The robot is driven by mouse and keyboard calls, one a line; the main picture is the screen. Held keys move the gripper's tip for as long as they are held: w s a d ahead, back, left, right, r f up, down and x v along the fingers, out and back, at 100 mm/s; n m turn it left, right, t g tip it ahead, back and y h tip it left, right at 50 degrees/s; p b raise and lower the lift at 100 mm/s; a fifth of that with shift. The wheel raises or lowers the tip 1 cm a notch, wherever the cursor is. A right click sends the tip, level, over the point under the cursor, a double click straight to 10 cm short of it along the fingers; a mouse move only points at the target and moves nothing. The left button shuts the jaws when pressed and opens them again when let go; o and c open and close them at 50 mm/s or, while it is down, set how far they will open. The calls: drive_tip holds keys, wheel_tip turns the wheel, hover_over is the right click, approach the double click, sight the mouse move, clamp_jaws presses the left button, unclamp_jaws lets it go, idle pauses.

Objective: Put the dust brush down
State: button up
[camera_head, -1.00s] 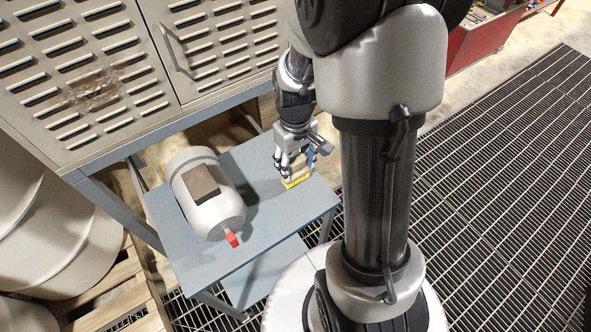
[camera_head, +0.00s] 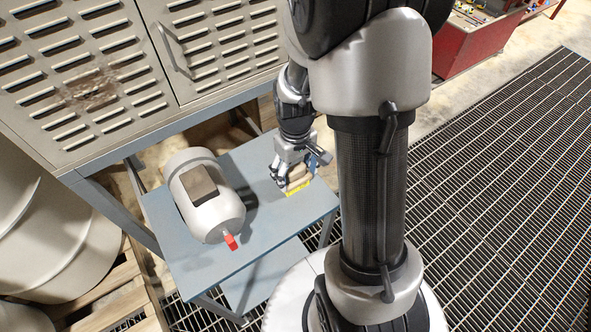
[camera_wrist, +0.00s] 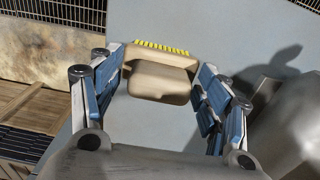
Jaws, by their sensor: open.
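The dust brush (camera_wrist: 160,78) has a tan wooden body and yellow bristles. In the wrist view it lies between the two fingers of my gripper (camera_wrist: 158,95), with its bristles toward the top of the picture. Gaps show between the blue finger pads and the brush body. In the head view the brush (camera_head: 298,187) is at the right part of the blue-grey table (camera_head: 265,230), partly hidden by my gripper (camera_head: 292,178). It appears to rest on the tabletop. My gripper is open around it.
A grey motor (camera_head: 215,205) with a red-tipped shaft lies on the table left of my gripper. A louvred cabinet (camera_head: 120,130) stands behind. The table's front middle is clear. Floor grating (camera_head: 500,200) lies to the right.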

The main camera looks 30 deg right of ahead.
wheel_tip(320, 180, up, 13)
drive_tip(key=p, duration=0.4)
drive_tip(key=s+a+r+t, duration=0.4)
drive_tip(key=s+a+r, duration=0.6)
drive_tip(key=s+r, duration=0.3)
drive_tip(key=shift+s+a+r+t, duration=0.3)
drive_tip(key=shift+a+r, duration=0.05)
drive_tip(key=shift+r, duration=0.2)
